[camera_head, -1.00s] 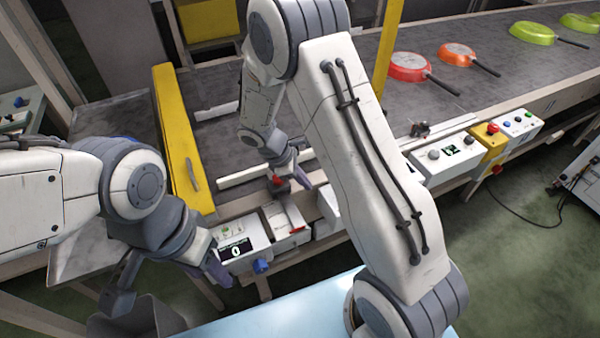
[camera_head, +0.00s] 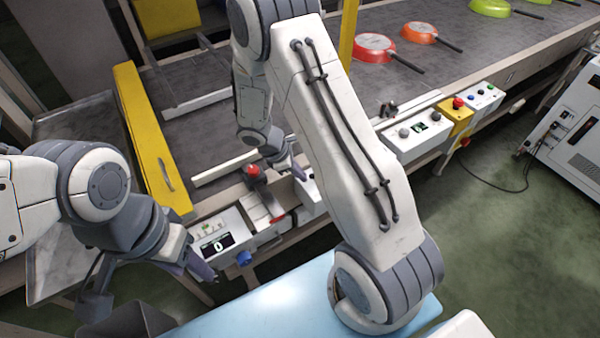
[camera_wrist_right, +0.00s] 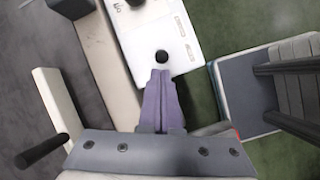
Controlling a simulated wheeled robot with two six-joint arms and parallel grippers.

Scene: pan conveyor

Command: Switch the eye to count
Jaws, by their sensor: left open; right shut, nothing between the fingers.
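A white box with a dark display reading 0 (camera_head: 216,243) sits at the front of the conveyor, with a blue knob (camera_head: 244,258) on its front. A small dark device with a red top (camera_head: 254,171) stands just behind it; I cannot tell if this is the eye. Another white box (camera_head: 308,187) is partly hidden by my right arm. My right gripper (camera_head: 297,172) is shut and empty; in the right wrist view its fingertips (camera_wrist_right: 160,73) appear just short of a black knob (camera_wrist_right: 162,57) on a white box (camera_wrist_right: 185,35). My left gripper (camera_head: 207,273) is open, near the display box.
The conveyor (camera_head: 300,90) carries a red pan (camera_head: 372,47), an orange pan (camera_head: 419,31) and green pans behind. A yellow bar (camera_head: 150,140) crosses its left part. A control box (camera_head: 415,138) and yellow stop box (camera_head: 457,117) line the front edge. A light-blue surface (camera_head: 280,305) lies nearest me.

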